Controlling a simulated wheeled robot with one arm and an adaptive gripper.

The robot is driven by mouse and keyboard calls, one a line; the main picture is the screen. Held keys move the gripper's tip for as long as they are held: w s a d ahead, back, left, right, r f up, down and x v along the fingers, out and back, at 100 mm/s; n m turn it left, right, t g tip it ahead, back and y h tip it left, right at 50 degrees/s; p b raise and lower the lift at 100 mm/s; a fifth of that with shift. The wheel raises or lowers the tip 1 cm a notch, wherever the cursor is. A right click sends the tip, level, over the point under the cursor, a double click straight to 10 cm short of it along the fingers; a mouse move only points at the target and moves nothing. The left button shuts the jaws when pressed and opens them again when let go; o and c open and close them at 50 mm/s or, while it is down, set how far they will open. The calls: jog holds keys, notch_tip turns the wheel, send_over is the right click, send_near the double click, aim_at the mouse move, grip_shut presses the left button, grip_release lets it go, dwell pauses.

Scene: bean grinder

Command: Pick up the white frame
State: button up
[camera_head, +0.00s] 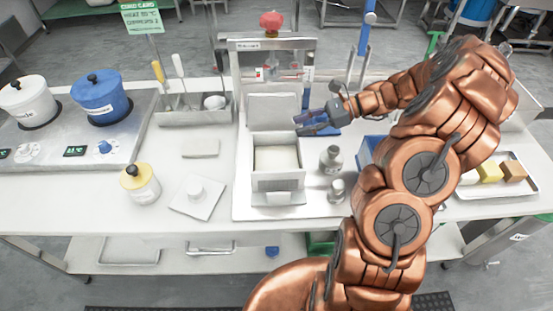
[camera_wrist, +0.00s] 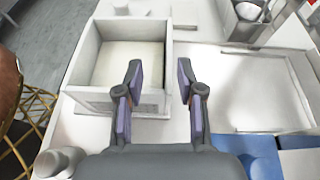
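My gripper (camera_head: 310,122) is open and empty above the white bench unit. In the wrist view its two fingertips (camera_wrist: 159,78) are apart with nothing between them. A rectangular white panel with a raised rim (camera_head: 272,110), which looks like the white frame, lies to the left of the gripper in the head view. In the wrist view this rimmed panel (camera_wrist: 245,90) is ahead and to the right of the fingers. An open white box (camera_head: 277,181) stands in front of it; in the wrist view the box (camera_wrist: 130,28) is ahead and to the left. I see no contact with either.
Metal bottles (camera_head: 331,160) stand right of the box. A blue piece (camera_wrist: 250,150) lies close by the gripper. A rack (camera_head: 272,44) with a red knob rises behind. A utensil tray (camera_head: 190,118), a yellow-lidded jar (camera_head: 142,190) and pots (camera_head: 100,100) stand left.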

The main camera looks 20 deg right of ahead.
aim_at(279, 132)
jog(key=shift+m+t, duration=0.4)
jog(key=shift+m, duration=0.1)
jog(key=shift+w+a+f+p, duration=0.4)
jog(key=shift+w+a+f, duration=0.15)
jog(key=shift+a, duration=0.3)
jog(key=shift+w+a+f+p, duration=0.4)
jog(key=shift+a+f, duration=0.25)
jog(key=shift+a, duration=0.25)
jog(key=shift+w+a+f+p, duration=0.35)
jog(key=shift+w+a+f, duration=0.2)
jog(key=shift+a, duration=0.3)
jog(key=shift+s, duration=0.1)
grip_shut()
